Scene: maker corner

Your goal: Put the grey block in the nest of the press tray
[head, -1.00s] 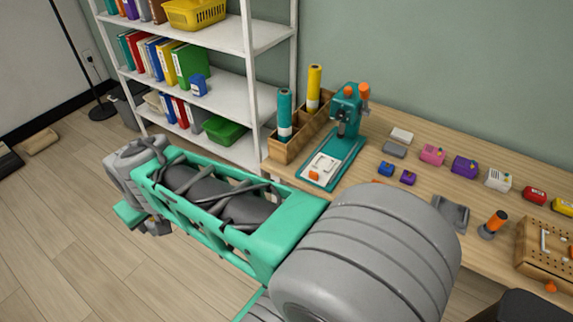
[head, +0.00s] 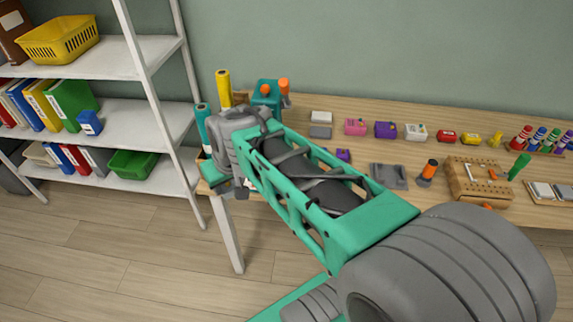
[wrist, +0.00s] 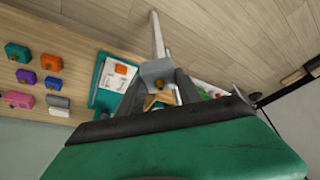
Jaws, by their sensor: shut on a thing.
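My gripper (wrist: 157,88) is shut on the grey block (wrist: 156,69), which shows between the fingers in the wrist view. In the head view my gripper (head: 238,187) hangs by the table's front left corner, with a grey bit of the block (head: 241,194) below it. The press tray (wrist: 117,77), a pale plate with an orange mark on a teal base, lies left of the fingers in the wrist view, apart from the block. In the head view my arm hides the tray; only the teal press top (head: 267,97) shows. The nest cannot be made out clearly.
A yellow roll (head: 223,88) and a teal roll (head: 203,120) stand beside the press. Another grey block (head: 320,132) lies before a white one (head: 321,117). Several coloured blocks line the table (head: 450,108). A white shelf (head: 150,90) stands left; floor between is free.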

